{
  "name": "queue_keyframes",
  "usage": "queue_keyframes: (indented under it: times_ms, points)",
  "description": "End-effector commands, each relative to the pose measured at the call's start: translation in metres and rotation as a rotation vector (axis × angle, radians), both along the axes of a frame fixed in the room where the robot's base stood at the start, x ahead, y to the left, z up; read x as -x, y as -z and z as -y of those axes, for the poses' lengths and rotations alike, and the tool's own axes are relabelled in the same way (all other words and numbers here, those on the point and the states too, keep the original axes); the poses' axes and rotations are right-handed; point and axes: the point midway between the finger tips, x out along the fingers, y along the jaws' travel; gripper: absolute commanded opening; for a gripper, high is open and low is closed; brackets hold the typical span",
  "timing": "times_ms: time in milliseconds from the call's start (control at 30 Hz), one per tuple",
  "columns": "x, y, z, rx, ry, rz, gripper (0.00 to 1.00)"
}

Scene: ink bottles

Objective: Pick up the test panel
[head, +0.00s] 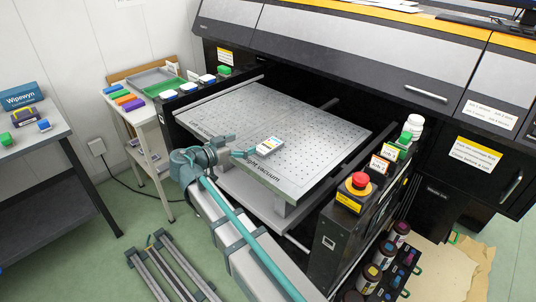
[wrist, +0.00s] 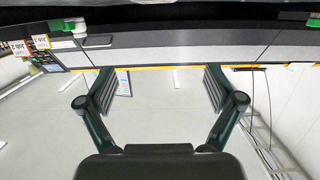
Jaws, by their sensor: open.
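A small white panel with coloured marks, apparently the test panel (head: 270,145), is on the perforated grey vacuum bed (head: 290,110), near its front edge in the head view. I cannot tell whether it lies quite flat. My gripper (head: 246,153) is just left of the panel, over the bed's front edge, and looks apart from it. In the wrist view my gripper (wrist: 161,88) has its two fingers spread wide with nothing between them. I cannot make out the panel in the wrist view.
The dark printer body (head: 350,45) overhangs the bed at the back. A control box with a red emergency button (head: 359,181) stands right of the bed. Ink bottles (head: 373,272) crowd the lower right. A white side table (head: 145,112) with trays stands left.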

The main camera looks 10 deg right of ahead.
Motion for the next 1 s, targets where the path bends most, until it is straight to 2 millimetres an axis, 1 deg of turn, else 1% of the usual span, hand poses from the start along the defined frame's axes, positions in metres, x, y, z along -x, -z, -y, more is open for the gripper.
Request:
queue_keyframes:
  times_ms: [33, 133, 233, 367, 433, 767, 1000]
  points:
    - [0.000, 0.017, 0.000, 0.000, 0.000, 0.000, 0.92]
    - [0.000, 0.032, 0.000, 0.000, 0.000, 0.000, 0.92]
    - [0.000, 0.042, 0.000, 0.000, 0.000, 0.000, 0.92]
    - [-0.001, 0.045, 0.002, 0.000, 0.001, 0.000, 0.92]
    - [-0.004, 0.045, 0.006, 0.000, 0.001, 0.000, 0.92]
    - [-0.028, 0.053, 0.041, 0.000, 0.002, 0.000, 0.92]
    - [-0.035, 0.057, 0.053, 0.001, 0.001, -0.001, 0.92]
